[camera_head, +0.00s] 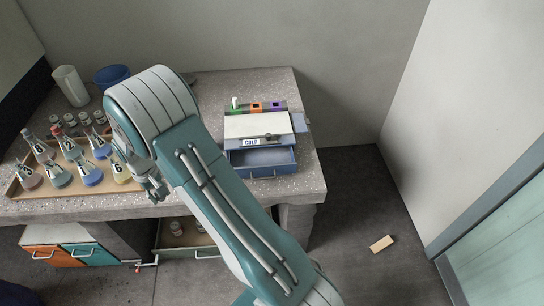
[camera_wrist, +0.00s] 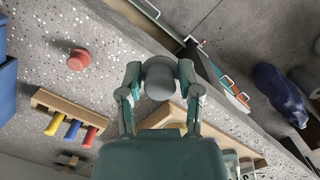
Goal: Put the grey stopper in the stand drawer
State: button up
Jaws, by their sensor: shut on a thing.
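My gripper (camera_wrist: 160,84) is shut on the grey stopper (camera_wrist: 158,77), a round dark-grey knob between the two fingertips in the wrist view. In the head view my gripper (camera_head: 155,188) hangs over the bench, at the right end of the flask tray; the stopper cannot be made out there. The stand (camera_head: 258,124) is on the right part of the bench, with a white top and a "COLD" label. Its blue-grey drawer (camera_head: 262,170) is pulled out at the front, and its visible inside looks empty. My gripper is left of the drawer and apart from it.
A wooden tray (camera_head: 22,190) holds several numbered flasks. A white cup (camera_head: 70,86) and a blue bowl (camera_head: 112,74) stand behind it. A red stopper-like piece (camera_wrist: 79,59) lies on the bench. An open drawer (camera_head: 186,240) is below the bench. A wooden block (camera_head: 382,243) lies on the floor.

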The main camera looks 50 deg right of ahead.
aim_at(261, 154)
jog(key=k+l, duration=0.15)
jog(key=l, duration=0.25)
jog(key=k+l, duration=0.15)
jog(key=l, duration=0.25)
jog(key=k+l, duration=0.1)
jog(key=l, duration=0.25)
jog(key=i+l+z, duration=0.3)
jog(key=j, duration=0.1)
